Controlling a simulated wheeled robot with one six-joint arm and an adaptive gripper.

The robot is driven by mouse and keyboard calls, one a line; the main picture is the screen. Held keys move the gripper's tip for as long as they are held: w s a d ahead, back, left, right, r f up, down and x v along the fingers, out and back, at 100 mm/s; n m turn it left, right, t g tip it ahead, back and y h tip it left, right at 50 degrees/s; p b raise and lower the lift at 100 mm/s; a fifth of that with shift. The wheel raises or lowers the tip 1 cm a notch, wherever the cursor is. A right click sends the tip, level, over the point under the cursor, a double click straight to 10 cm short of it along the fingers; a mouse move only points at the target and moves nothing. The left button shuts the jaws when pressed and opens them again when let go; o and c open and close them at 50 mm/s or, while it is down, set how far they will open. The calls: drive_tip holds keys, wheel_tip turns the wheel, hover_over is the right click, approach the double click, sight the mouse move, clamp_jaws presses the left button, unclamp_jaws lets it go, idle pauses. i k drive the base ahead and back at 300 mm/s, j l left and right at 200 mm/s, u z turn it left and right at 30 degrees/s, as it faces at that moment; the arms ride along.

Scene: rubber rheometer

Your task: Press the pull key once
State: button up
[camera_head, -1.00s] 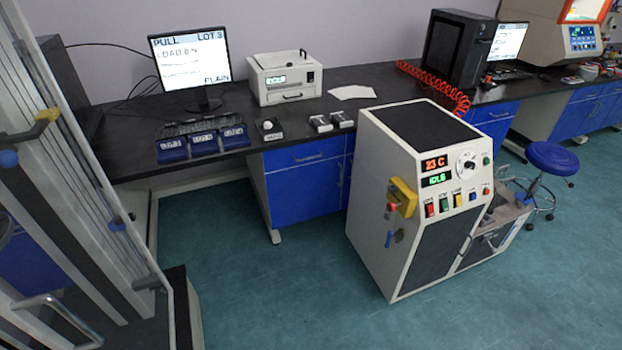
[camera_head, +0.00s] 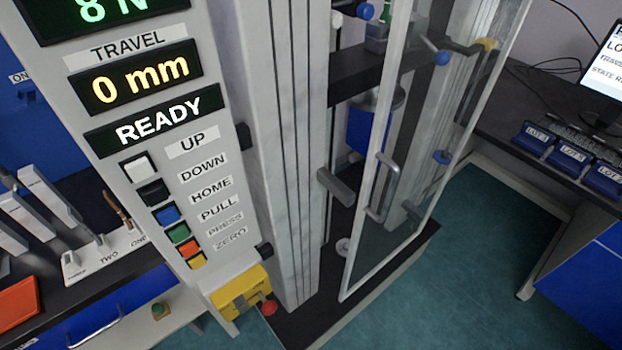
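The control panel (camera_head: 110,120) of a tall testing machine fills the left middle of the head view. Its column of keys runs white, black, blue, green, orange, yellow from the top. The labels beside them read UP, DOWN, HOME, PULL, PRESS, ZERO in the same order. The green key (camera_head: 178,233) is fourth down and matches the PULL label (camera_head: 219,208). Nothing touches the keys. The displays show a partly cut-off load in N, TRAVEL 0 mm and READY (camera_head: 153,121). My gripper is not in view.
A yellow box with a red knob (camera_head: 268,308) sits at the panel's foot. To the right, the machine's clear door (camera_head: 395,190) stands ajar with a handle. A bench at the left holds a white rack (camera_head: 100,255) and an orange tray (camera_head: 18,303). Green floor (camera_head: 480,250) is free at the right.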

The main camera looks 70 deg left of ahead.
sight(181, 233)
drive_tip(key=u, duration=0.95)
drive_tip(key=k+l+u, duration=0.15)
drive_tip(key=u, duration=0.25)
drive_tip(key=k+l+u, duration=0.2)
drive_tip(key=l+u, duration=0.25)
drive_tip(key=k+u, duration=0.2)
drive_tip(key=u, duration=0.2)
